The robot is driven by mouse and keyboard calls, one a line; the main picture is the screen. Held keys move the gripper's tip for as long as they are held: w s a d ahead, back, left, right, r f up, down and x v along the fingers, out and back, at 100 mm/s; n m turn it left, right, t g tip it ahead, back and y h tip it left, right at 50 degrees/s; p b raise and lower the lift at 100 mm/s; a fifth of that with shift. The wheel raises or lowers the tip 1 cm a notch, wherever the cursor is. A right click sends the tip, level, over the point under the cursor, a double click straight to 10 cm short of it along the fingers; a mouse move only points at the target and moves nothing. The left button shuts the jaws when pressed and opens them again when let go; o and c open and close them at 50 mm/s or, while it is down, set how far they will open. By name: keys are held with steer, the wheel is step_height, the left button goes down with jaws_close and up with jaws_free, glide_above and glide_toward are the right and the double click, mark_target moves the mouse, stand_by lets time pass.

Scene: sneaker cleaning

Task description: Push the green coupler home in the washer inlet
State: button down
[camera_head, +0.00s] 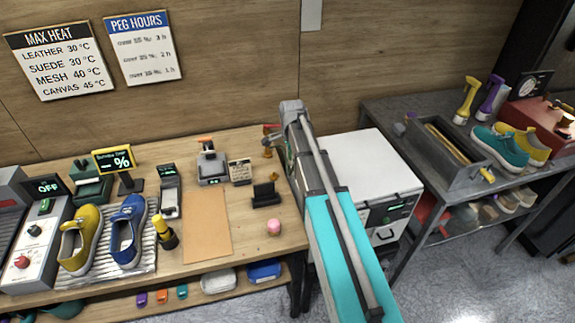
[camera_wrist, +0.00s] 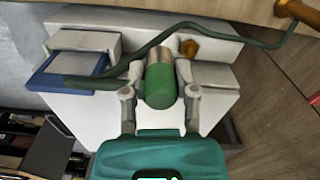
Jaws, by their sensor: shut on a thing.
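The green coupler (camera_wrist: 159,88), with a metal front end, is held between the two fingers of my gripper (camera_wrist: 159,76) in the wrist view. The white washer (camera_wrist: 100,110) lies beneath and beyond it. A brass fitting (camera_wrist: 189,48) shows just right of the coupler's metal end; it may be the inlet, but I cannot tell. In the head view the washer (camera_head: 365,160) stands right of the bench, and my arm hides the gripper and coupler.
The dark green hose (camera_wrist: 232,36) runs across to a brass tap (camera_wrist: 297,12) at upper right. A blue-edged drawer (camera_wrist: 50,80) sits at the left. In the head view the bench (camera_head: 250,215) with shoes stands left and a grey table (camera_head: 400,115) right.

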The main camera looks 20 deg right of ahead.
steer(key=w+d, duration=0.4)
steer(key=w, duration=0.1)
steer(key=shift+w+d, duration=0.15)
steer(key=shift+w, duration=0.2)
steer(key=shift+f, duration=0.2)
steer(key=shift+f+b, duration=2.7)
steer(key=shift+b, duration=0.2)
steer(key=shift+f+b, duration=1.75)
steer(key=shift+b, duration=0.05)
steer(key=shift+c, duration=1.5)
jaws_free()
steer(key=shift+r, duration=0.15)
